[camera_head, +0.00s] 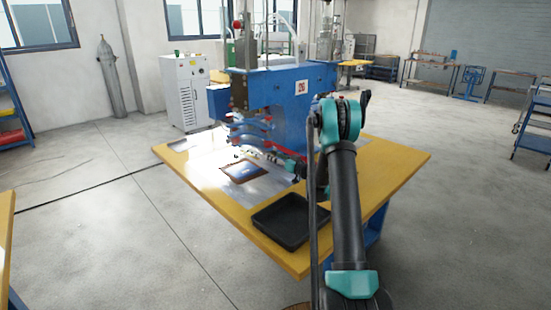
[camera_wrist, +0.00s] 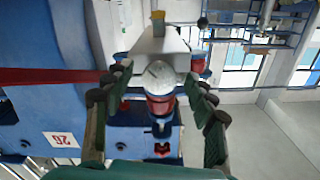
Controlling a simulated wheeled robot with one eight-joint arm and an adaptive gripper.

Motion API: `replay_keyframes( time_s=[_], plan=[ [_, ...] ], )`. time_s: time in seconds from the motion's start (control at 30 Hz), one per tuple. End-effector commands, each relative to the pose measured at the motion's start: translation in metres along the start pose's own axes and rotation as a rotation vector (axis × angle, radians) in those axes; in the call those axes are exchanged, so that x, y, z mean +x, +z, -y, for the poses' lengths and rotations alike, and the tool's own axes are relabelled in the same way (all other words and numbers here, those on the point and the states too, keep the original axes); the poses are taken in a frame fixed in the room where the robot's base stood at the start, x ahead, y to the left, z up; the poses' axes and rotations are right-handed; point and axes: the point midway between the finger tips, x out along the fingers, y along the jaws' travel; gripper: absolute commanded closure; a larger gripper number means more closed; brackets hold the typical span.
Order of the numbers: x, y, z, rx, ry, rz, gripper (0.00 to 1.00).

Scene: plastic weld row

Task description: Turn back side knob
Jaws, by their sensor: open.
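The blue welding machine (camera_head: 285,112) with a "26" plate stands on the yellow table in the head view. In the wrist view a pale, round-ended knob (camera_wrist: 157,76) with a red collar below it appears between the fingers of my gripper (camera_wrist: 158,85). The fingers are apart, one on each side of the knob in the picture. I cannot tell whether they touch it or how far away it is. The blue machine body (camera_wrist: 40,70) fills the left of the wrist view. In the head view my arm hides part of the machine's right side.
A black tray (camera_head: 283,222) lies on the yellow table (camera_head: 400,155) near its front edge. A metal plate with a dark-framed panel (camera_head: 244,170) lies under the machine's curved blue parts. A white cabinet (camera_head: 187,92) stands behind. The floor to the left is mostly open.

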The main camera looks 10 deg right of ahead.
Motion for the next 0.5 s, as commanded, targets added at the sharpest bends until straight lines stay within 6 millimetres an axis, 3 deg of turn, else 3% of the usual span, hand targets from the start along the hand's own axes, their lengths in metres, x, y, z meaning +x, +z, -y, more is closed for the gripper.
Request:
replay_keyframes(
  time_s=[0.17, 0.5],
  plan=[
    [-0.014, 0.000, -0.001, 0.000, 0.001, 0.000, 0.44],
    [-0.081, 0.000, -0.001, 0.000, 0.003, -0.001, 0.44]
  ],
)
